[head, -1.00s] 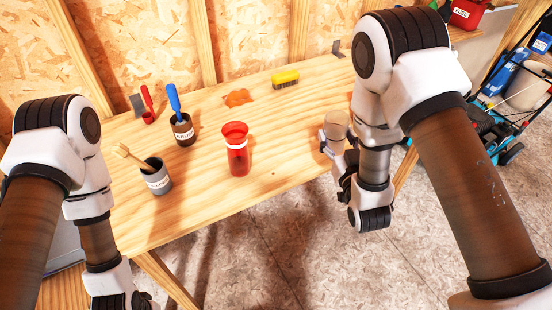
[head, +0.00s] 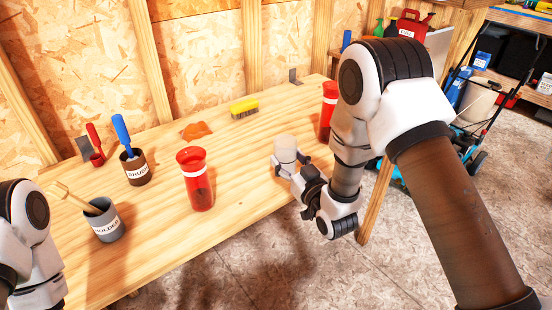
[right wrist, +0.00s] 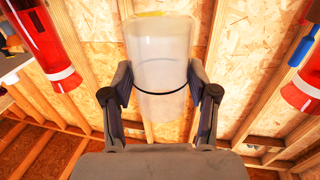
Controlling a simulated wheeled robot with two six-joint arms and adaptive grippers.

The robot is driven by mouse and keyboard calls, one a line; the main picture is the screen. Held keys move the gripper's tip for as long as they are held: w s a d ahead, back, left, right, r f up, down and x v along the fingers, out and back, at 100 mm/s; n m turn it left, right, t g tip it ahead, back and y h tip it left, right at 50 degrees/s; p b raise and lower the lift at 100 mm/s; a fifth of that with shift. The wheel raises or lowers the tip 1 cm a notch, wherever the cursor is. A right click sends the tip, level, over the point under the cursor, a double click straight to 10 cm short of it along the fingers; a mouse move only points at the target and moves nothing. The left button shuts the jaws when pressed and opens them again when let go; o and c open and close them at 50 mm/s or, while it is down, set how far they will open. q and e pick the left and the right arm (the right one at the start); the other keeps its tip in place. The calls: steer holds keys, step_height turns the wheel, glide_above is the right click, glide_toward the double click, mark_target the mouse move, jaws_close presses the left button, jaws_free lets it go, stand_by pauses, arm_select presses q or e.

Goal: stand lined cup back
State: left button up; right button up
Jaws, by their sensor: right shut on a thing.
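A clear, frosted cup with a thin dark line around it (right wrist: 160,55) is between the two fingers of my right gripper (right wrist: 158,88) in the right wrist view. The fingers close on its sides. In the head view the same cup (head: 286,149) looks roughly upright at the front right part of the workbench, held by my right gripper (head: 284,168). I cannot tell whether its base touches the wood. My left arm shows at the lower left of the head view, but its gripper is out of the picture.
On the workbench (head: 150,225) stand a red tumbler (head: 198,185), a second red tumbler (head: 327,108) beside my right arm, a grey pot (head: 106,222) and a brown brush pot (head: 136,170). A yellow brush (head: 244,107) and orange cloth (head: 196,131) lie behind. Bare wood separates them.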

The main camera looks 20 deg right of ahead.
steer(key=w+f, duration=0.1)
steer(key=w, duration=0.1)
steer(key=w+f, duration=0.1)
steer(key=w, duration=0.1)
steer(key=w+a+f, duration=0.1)
steer(key=w, duration=0.1)
steer(key=shift+w+f, duration=0.35)
steer(key=shift+f, duration=0.05)
steer(key=o, duration=1.3)
steer(key=shift+c, duration=0.2)
steer(key=shift+f, duration=0.25)
steer(key=s, duration=0.5)
steer(key=s+d+r, duration=0.1)
steer(key=s, duration=0.1)
steer(key=shift+s+b, duration=0.4)
steer(key=shift+f, duration=0.1)
